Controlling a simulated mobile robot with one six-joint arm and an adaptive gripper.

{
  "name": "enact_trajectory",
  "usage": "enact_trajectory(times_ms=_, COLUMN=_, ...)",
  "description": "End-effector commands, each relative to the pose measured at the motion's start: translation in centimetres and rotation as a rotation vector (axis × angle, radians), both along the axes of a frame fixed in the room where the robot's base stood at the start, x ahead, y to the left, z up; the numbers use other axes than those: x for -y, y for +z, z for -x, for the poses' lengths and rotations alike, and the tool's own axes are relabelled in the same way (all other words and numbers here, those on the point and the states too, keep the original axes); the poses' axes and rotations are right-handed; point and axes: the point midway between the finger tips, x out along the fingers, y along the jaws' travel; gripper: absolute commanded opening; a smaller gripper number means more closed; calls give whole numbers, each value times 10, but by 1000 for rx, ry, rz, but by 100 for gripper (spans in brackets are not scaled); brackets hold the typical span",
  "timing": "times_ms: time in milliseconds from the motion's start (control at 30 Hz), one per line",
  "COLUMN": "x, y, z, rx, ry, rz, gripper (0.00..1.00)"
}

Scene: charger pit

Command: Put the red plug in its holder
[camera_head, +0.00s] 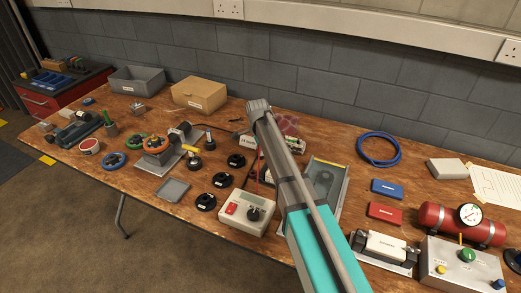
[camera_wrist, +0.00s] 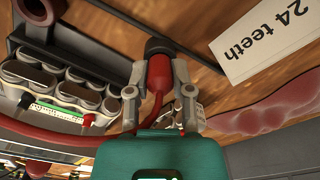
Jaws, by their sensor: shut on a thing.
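In the wrist view my gripper (camera_wrist: 160,92) is shut on the red plug (camera_wrist: 158,72), whose red cable loops away below. A dark round piece (camera_wrist: 159,46) is at the plug's far end; I cannot tell whether it is part of the plug or its holder, or whether the plug is seated in it. A battery pack (camera_wrist: 50,82) with grey cells is on the left, with a small red piece and a green piece at its edge. In the head view my arm hides the gripper and plug; a bit of red cable (camera_head: 258,166) shows.
A "24 teeth" card (camera_wrist: 262,42) lies to the right in the wrist view, above a pink translucent bubbly sheet (camera_wrist: 268,115). In the head view a grey meter box (camera_head: 248,211), black round parts (camera_head: 205,201) and a grey tray (camera_head: 327,185) crowd the bench around my arm.

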Motion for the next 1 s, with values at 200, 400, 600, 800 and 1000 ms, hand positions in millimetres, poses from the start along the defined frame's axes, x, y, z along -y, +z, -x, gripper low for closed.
enact_trajectory(times_ms=200, x=0, y=-1, z=0, rx=0, ry=0, rz=0, gripper=57)
enact_trajectory(times_ms=400, x=0, y=-1, z=0, rx=0, ry=0, rz=0, gripper=70)
enact_trajectory(times_ms=600, x=0, y=-1, z=0, rx=0, ry=0, rz=0, gripper=70)
enact_trajectory(times_ms=800, x=0, y=2, z=0, rx=0, ry=0, rz=0, gripper=70)
enact_trajectory(times_ms=1000, x=0, y=12, z=0, rx=0, ry=0, rz=0, gripper=70)
